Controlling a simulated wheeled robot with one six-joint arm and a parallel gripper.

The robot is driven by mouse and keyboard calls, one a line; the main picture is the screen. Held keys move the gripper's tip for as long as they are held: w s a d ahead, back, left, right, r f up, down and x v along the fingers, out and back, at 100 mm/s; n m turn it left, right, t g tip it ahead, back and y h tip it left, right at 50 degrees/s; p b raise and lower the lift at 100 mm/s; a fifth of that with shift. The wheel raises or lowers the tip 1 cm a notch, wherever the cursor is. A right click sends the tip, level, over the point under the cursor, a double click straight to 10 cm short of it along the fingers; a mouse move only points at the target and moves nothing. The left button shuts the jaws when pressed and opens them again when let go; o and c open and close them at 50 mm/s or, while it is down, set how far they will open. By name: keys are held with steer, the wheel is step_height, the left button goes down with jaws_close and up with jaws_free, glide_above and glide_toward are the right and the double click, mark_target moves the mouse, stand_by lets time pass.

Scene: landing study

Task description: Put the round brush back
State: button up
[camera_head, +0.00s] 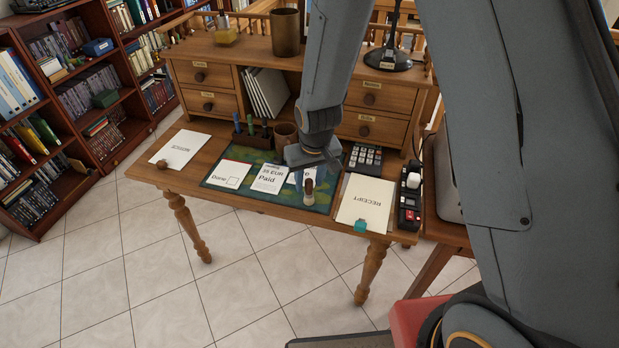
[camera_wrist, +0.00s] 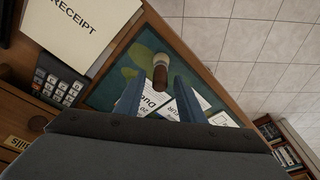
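A small upright piece with a brown handle and a pale end, which looks like the round brush (camera_head: 309,191), is on the green desk mat (camera_head: 222,183) near its front edge. It also shows in the wrist view (camera_wrist: 160,70), ahead of and between my fingertips. My gripper (camera_head: 316,162) is above the mat, behind the brush in the head view. In the wrist view its two fingers (camera_wrist: 158,80) are apart with nothing held between them. I cannot tell the exact gap to the brush. A brown cup (camera_head: 285,134) and a pen holder (camera_head: 252,137) stand behind the mat.
Paper cards (camera_head: 270,179) lie on the mat. A white sheet (camera_head: 180,149) lies at left. Drawers and a lamp (camera_head: 388,60) rise behind.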

steer(key=a+b+v, duration=0.1)
steer(key=b+v, duration=0.2)
steer(key=v, duration=0.8)
steer(key=s+d+r+m+g, duration=0.1)
steer(key=s+d+r+m, duration=0.1)
steer(key=s+d, duration=1)
steer(key=d+m, duration=0.1)
steer(key=d, duration=0.2)
steer(key=shift+s+h, duration=0.3)
steer(key=shift+s, duration=0.1)
steer(key=shift+d+r, duration=0.1)
steer(key=shift+d, duration=0.1)
steer(key=shift+c, duration=0.6)
